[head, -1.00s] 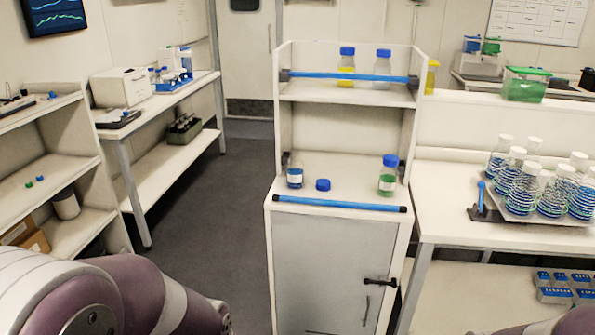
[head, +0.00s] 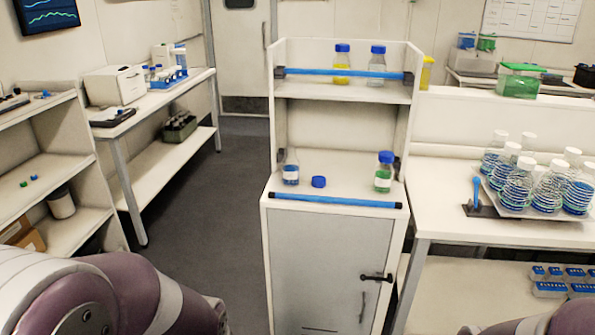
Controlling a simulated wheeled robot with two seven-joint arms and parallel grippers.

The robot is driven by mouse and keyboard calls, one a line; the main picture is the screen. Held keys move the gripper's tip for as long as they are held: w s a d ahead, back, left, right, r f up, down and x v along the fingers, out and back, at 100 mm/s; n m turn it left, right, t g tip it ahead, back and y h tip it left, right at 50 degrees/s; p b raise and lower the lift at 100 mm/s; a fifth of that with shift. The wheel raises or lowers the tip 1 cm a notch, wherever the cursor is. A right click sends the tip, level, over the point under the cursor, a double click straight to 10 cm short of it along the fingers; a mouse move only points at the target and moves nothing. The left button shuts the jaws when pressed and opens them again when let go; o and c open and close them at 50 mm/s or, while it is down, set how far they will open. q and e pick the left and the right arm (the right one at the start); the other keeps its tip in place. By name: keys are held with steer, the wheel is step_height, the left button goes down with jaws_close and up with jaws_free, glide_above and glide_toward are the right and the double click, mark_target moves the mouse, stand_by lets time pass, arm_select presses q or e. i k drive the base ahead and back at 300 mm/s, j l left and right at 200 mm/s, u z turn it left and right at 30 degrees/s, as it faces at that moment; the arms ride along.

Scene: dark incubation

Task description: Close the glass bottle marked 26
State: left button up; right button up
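On the middle shelf of the white cabinet stands an open glass bottle (head: 290,174) with blue contents and a white label, at the left. A loose blue cap (head: 319,182) lies on the shelf to its right. A glass bottle (head: 384,177) with green contents and a blue cap stands at the right. On the top shelf stand a yellow bottle (head: 342,65) and a clear bottle (head: 377,66), both blue-capped. The number 26 is too small to read on any label. Neither gripper is in view; only parts of my arms show at the bottom corners.
Blue bars cross the front of the top shelf (head: 343,74) and of the middle shelf (head: 335,200). A tray (head: 520,208) of several flasks stands on the right bench. The left shelf unit (head: 60,165) flanks clear dark floor (head: 195,235).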

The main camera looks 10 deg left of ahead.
mark_target(291, 165)
steer(key=i+j+z, duration=0.15)
steer(key=z, duration=0.25)
steer(key=i+j+z, duration=0.15)
steer(key=j+z, duration=0.2)
steer(key=i+j+z, duration=0.1)
steer(key=z, duration=0.3)
steer(key=j+z, duration=0.4)
steer(key=i+j, duration=0.1)
steer(key=j, duration=0.55)
steer(key=j+z, duration=0.1)
steer(key=j, duration=0.6)
steer(key=i, duration=0.05)
